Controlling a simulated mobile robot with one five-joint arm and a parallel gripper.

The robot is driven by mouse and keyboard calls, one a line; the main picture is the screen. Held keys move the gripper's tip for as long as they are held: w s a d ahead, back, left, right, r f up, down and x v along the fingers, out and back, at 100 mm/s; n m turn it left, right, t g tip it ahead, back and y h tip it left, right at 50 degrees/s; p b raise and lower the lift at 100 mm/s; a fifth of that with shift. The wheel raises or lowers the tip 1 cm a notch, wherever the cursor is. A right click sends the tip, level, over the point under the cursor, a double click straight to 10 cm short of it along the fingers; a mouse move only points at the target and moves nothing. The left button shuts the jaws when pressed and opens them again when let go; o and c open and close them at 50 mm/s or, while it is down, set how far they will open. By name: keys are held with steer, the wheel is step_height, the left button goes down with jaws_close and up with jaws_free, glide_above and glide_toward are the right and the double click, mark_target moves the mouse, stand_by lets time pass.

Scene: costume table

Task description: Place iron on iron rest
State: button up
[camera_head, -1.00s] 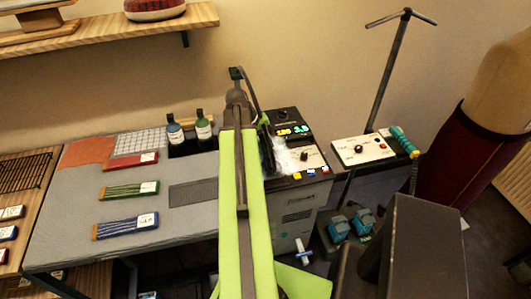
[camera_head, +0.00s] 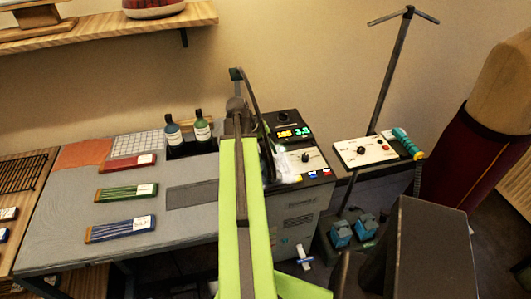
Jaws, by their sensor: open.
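My green arm (camera_head: 241,220) reaches up the middle of the head view, across the right side of a grey padded table (camera_head: 165,225). My gripper is hidden behind the arm, so its jaws do not show. I cannot make out the iron clearly. A flat dark grey mat (camera_head: 190,195) lies on the table left of the arm. It may be the iron rest, but I cannot tell.
A control unit (camera_head: 296,215) with lit displays stands right of the arm. Blue (camera_head: 172,130) and green bottles (camera_head: 202,128) stand behind the mat. Red, green and blue labelled pieces lie to the left. A second panel (camera_head: 362,152), a tall stand (camera_head: 390,75) and a dress form (camera_head: 490,140) are at right.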

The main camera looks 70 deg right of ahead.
steer(key=shift+w+r+p, duration=0.1)
steer(key=shift+r+p, duration=0.4)
steer(key=shift+r, duration=0.05)
steer(key=p+v, duration=1)
steer(key=v, duration=0.1)
steer(key=shift+w+a, duration=0.1)
steer(key=w+a+f+n+t, duration=0.1)
steer(key=w+a+n+t, duration=0.3)
steer(key=w+a, duration=1.8)
steer(key=w+a+n+y, duration=0.1)
steer(key=w+a+n, duration=0.2)
steer(key=a, duration=1.3)
steer(key=w+a+n+y, duration=0.1)
steer(key=w+a+n, duration=0.2)
steer(key=a, duration=1.3)
steer(key=shift+w+a+f+n+y, duration=0.25)
steer(key=shift+w+f+n+y, duration=0.1)
steer(key=shift+w+n+y, duration=0.05)
